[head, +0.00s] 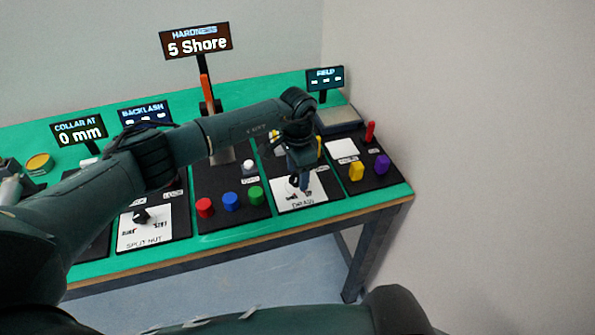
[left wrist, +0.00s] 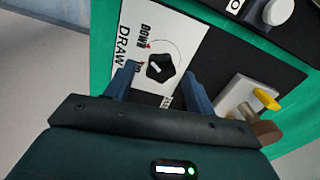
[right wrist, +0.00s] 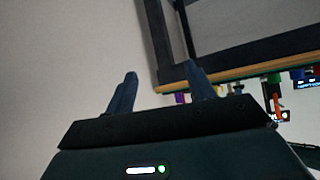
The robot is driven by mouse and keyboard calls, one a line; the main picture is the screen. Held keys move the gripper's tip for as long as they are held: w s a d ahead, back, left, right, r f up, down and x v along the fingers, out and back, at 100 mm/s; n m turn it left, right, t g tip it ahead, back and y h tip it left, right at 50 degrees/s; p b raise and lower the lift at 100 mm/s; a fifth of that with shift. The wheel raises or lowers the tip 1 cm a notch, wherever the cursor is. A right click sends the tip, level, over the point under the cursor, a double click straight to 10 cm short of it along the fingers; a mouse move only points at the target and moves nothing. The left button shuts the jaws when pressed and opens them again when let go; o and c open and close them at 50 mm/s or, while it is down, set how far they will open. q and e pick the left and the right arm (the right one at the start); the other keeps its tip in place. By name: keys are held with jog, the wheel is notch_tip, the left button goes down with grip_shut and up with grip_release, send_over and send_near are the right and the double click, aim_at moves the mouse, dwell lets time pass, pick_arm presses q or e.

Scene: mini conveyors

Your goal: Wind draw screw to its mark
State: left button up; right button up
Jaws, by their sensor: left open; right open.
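The draw screw is a black lobed knob (left wrist: 160,68) with a white pointer line. In the head view the plate (head: 318,200) is at the table's front, right of the coloured buttons. My left gripper (head: 304,187) is over this plate and hides much of the knob. In the left wrist view its open fingers (left wrist: 160,80) are on either side of the knob; contact cannot be told. My right gripper (right wrist: 162,74) is open and empty, away from the table.
Red (head: 205,207), blue (head: 231,200) and green (head: 256,195) buttons are left of the plate. Yellow (head: 356,171) and purple (head: 382,165) knobs are right. A split nut plate (head: 158,236) is further left. Screens read "5 Shore" (head: 196,43) and "0 mm" (head: 79,132). A wall stands right.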

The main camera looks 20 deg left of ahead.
aim_at(297, 177)
pick_arm(q)
notch_tip(297, 177, up, 13)
jog(key=b, duration=0.1)
jog(key=shift+b, duration=0.3)
jog(key=shift+f, duration=0.1)
